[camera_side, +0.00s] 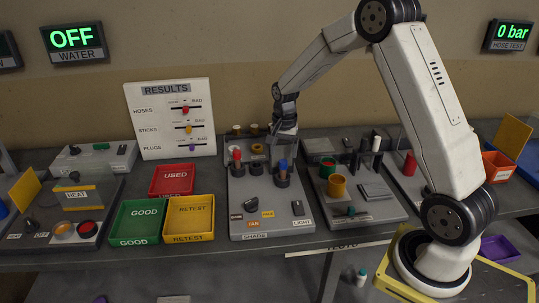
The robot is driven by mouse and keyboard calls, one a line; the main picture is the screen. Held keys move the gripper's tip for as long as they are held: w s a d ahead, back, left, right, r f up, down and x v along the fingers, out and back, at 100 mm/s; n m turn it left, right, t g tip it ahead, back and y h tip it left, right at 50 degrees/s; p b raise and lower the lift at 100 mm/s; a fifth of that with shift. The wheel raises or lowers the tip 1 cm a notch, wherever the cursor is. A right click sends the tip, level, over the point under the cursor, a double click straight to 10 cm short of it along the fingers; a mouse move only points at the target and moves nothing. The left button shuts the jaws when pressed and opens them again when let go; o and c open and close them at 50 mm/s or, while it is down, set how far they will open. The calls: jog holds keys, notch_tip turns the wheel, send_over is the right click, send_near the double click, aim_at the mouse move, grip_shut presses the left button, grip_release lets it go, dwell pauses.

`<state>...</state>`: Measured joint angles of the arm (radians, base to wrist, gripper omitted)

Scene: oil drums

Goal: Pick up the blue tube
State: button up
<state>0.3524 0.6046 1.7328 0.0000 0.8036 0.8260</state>
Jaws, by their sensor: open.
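My gripper (281,150) points down just above and slightly behind the blue tube in the picture. Its jaws are open, but they are small and dark here. I cannot tell whether they touch or surround the tube's top. A red tube (237,155) stands in another dark holder to the left on the same panel.
A green GOOD tray (118,225), a yellow RETEST tray (189,236) and a red USED tray (172,194) lie left of the panel. A station with a yellow cup (337,186) is to the right. A RESULTS board (170,118) stands behind.

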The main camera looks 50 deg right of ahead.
aim_at(283, 161)
jog(key=shift+f, duration=2.4)
grip_shut()
